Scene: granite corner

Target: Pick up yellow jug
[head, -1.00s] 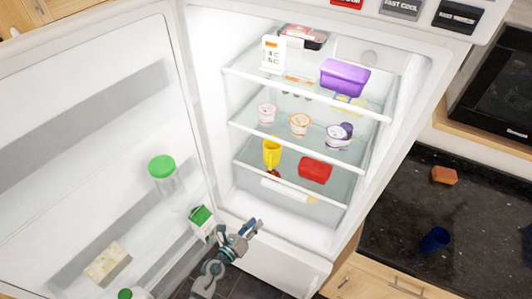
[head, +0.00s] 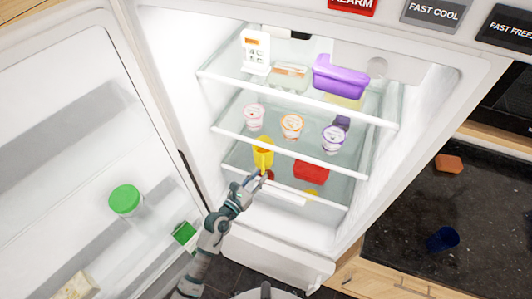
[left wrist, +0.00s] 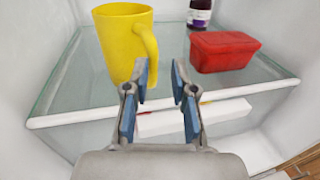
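The yellow jug (head: 263,156) stands upright on the lower glass shelf of the open fridge, near its front left. In the left wrist view the jug (left wrist: 122,42) has its handle on the right side, facing my gripper. My left gripper (head: 252,180) is just in front of the jug. In the left wrist view its blue-padded fingers (left wrist: 160,82) are apart with nothing between them. The left finger overlaps the lower handle in the picture; I cannot tell whether they touch. My right gripper is not in view.
A red container (head: 311,171) sits right of the jug on the same shelf, with a dark bottle (left wrist: 199,14) behind. Several yogurt cups, like the orange one (head: 291,126), stand on the shelf above. The fridge door (head: 70,120) is open at left.

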